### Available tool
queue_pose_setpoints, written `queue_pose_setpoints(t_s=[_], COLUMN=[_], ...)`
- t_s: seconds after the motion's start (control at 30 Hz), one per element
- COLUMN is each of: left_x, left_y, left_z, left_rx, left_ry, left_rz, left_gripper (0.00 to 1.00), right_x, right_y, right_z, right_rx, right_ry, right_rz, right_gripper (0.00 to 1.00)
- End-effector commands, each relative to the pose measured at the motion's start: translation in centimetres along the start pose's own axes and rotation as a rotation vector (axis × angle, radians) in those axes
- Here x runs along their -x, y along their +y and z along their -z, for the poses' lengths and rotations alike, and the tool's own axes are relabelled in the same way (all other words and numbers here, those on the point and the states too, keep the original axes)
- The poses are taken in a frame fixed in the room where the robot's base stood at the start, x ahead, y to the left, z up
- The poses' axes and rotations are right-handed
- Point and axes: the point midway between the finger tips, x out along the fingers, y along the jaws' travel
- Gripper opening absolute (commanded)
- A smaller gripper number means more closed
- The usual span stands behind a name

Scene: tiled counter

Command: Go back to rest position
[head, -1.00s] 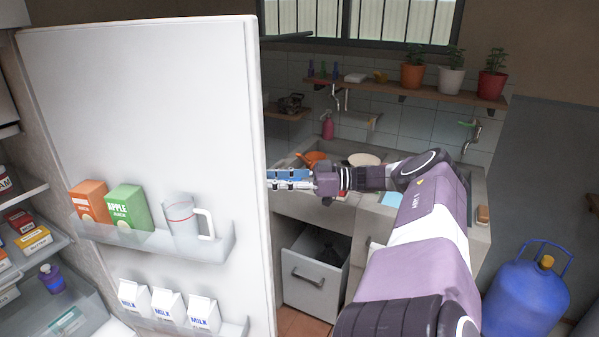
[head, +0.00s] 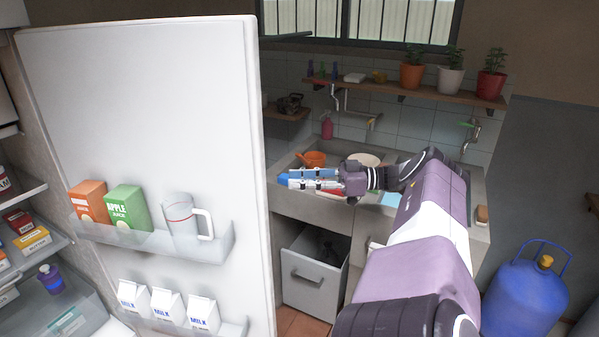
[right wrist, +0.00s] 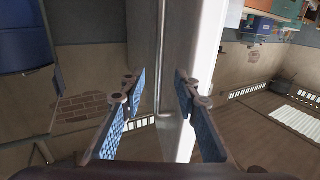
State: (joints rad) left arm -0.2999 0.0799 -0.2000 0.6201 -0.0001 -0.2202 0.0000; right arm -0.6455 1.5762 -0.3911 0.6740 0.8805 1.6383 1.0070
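My right gripper (head: 308,180) is in front of the sink in the head view, to the right of the open fridge door (head: 150,110). Its fingers point left toward the door's edge and a gap separates them from it in the picture. In the right wrist view the right gripper (right wrist: 155,90) has its two blue-padded fingers apart with nothing held between them. The white door edge (right wrist: 190,60) shows beyond the fingers there. My left gripper is in neither view.
The door shelf (head: 150,240) holds juice cartons and a clear jug (head: 187,215); milk cartons (head: 165,305) stand below. An open drawer (head: 312,280) is under the sink (head: 320,205). A blue gas cylinder (head: 525,290) stands at right. A plant shelf (head: 400,90) hangs above the sink.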

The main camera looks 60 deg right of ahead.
Motion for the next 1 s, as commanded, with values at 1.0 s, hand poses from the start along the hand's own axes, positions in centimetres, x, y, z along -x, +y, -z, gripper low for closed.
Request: queue_pose_setpoints(t_s=[1.0], left_x=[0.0], left_y=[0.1], left_z=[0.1], left_rx=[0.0], left_ry=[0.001], left_rz=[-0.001], left_gripper=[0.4], right_x=[11.7], right_y=[-3.6], right_z=[-35.2], right_rx=[-0.033], right_ry=[-0.452], right_rz=[-0.554], right_gripper=[0.29])
